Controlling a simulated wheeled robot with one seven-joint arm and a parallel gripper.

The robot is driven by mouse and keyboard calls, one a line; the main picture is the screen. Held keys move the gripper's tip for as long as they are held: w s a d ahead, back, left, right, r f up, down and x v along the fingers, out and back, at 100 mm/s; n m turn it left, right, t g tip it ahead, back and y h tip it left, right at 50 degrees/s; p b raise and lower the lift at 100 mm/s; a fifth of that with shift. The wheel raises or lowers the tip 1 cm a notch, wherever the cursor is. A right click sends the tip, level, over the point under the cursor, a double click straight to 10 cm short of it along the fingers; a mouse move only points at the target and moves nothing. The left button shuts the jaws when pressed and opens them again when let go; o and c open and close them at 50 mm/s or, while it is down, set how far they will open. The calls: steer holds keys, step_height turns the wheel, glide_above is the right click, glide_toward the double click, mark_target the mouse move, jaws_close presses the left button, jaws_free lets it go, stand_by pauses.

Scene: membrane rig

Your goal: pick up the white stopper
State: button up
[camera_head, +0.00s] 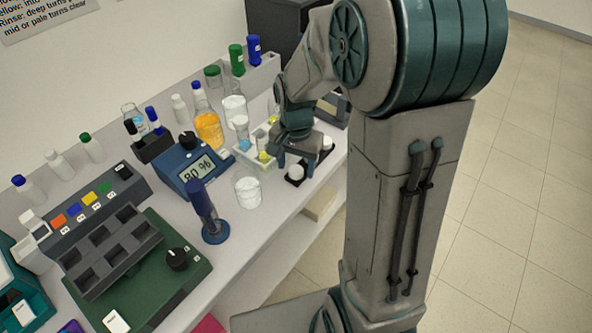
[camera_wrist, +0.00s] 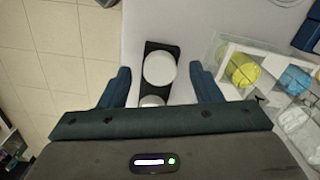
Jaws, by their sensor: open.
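Two round white pieces sit in a small black holder (camera_wrist: 150,48) near the table's edge. I cannot tell for sure which is the white stopper. The larger-looking one (camera_wrist: 159,69) lies between my fingertips in the wrist view and shows in the head view (camera_head: 296,172). The second white piece (camera_wrist: 152,101) is partly hidden by my gripper body; a white top (camera_head: 327,142) also shows behind my gripper in the head view. My gripper (camera_wrist: 160,70) is open and empty, pointing down over the holder, with a finger on either side. In the head view my gripper (camera_head: 297,160) is just above it.
A clear rack (camera_head: 250,155) with yellow and blue contents stands beside the holder; it is close right in the wrist view (camera_wrist: 238,70). A glass beaker (camera_head: 247,190), blue cylinder stand (camera_head: 208,215) and display unit (camera_head: 187,168) stand nearby. The floor lies beyond the table edge.

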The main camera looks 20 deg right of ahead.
steer(key=shift+f, duration=0.4)
steer(key=c, duration=1)
steer(key=shift+o, duration=0.2)
steer(key=shift+r, duration=0.2)
